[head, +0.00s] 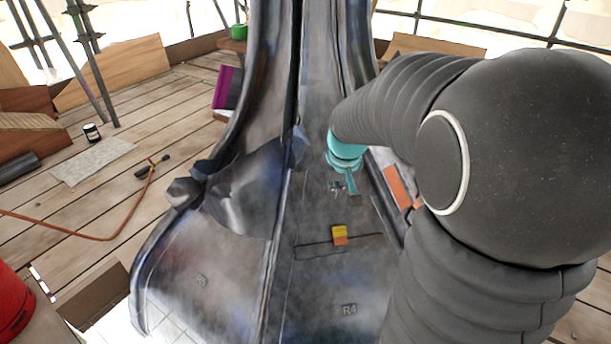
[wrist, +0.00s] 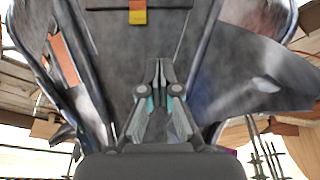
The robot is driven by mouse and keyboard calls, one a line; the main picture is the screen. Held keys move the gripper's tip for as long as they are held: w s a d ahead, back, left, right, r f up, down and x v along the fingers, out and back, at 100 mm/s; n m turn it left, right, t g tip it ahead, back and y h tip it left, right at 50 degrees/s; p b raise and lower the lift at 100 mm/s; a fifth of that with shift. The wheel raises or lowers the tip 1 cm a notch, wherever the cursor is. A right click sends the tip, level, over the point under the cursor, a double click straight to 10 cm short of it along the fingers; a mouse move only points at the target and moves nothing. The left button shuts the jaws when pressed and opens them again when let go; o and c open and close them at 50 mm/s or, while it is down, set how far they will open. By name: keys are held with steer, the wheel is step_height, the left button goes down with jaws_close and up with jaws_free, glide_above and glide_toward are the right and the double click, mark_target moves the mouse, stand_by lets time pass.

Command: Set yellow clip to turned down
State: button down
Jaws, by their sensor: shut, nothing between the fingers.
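The yellow clip (head: 340,229) sits on the dark metal spire face, at a dark-outlined rectangular strip, with an orange part (head: 340,240) directly below it. In the wrist view the yellow clip (wrist: 138,18) is at the top edge, with the orange part above it. I cannot tell clearly how the clip is turned. My gripper (head: 337,188) is above the clip in the head view, apart from it. In the wrist view my gripper (wrist: 161,70) has its fingertips together and empty, pointing at bare metal.
The spire's metal panels (head: 200,270) flare outward, with a raised seam and a torn, bent flap (head: 250,190) on the left. An orange patch (head: 397,187) lies right of my gripper. A plank deck (head: 110,185) with a hose and tools surrounds the base. Metal around the clip is clear.

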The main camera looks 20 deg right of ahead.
steer(key=g, duration=0.1)
glide_toward(340, 227)
steer(key=x, duration=0.7)
steer(key=shift+w, duration=0.1)
